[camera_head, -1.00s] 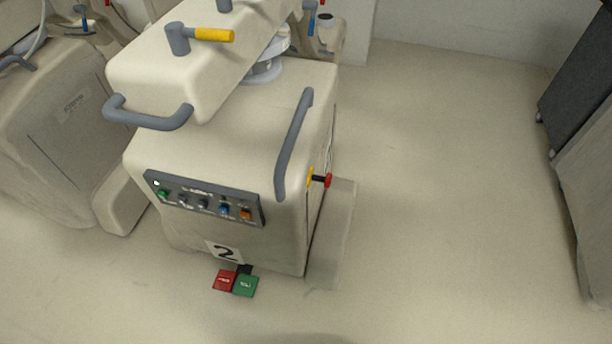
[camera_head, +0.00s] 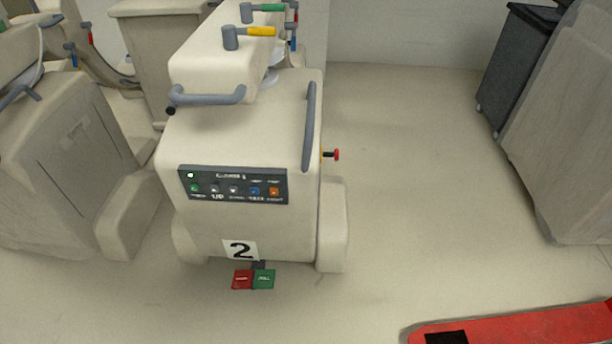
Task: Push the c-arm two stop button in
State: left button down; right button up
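The c-arm two (camera_head: 240,215) is a cream cart with a "2" label (camera_head: 240,250) low on its front. Its red stop button (camera_head: 336,155) sticks out from the right side on a dark stem with a yellow base. The button stands out from the cart and nothing touches it. A control panel (camera_head: 232,185) with several coloured buttons is on the front face. Neither of my grippers is in view.
Red and green foot pedals (camera_head: 253,279) lie at the cart's front. Another cream machine (camera_head: 65,165) stands at the left. A dark cabinet (camera_head: 512,65) and a covered cart (camera_head: 565,130) stand at the right. The floor (camera_head: 420,200) between is clear.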

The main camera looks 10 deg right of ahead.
aim_at(335, 154)
jog(key=k+l, duration=0.15)
jog(key=k, duration=0.2)
jog(key=k+l, duration=0.15)
jog(key=k, duration=0.25)
jog(key=k+l, duration=0.15)
jog(key=k, duration=0.2)
jog(key=k+l, duration=0.45)
jog(key=l, duration=0.15)
jog(key=i+j, duration=0.15)
jog(key=i, duration=0.5)
jog(key=i+j, duration=0.15)
jog(key=i, duration=0.5)
jog(key=i+j, duration=0.15)
jog(key=i, duration=0.5)
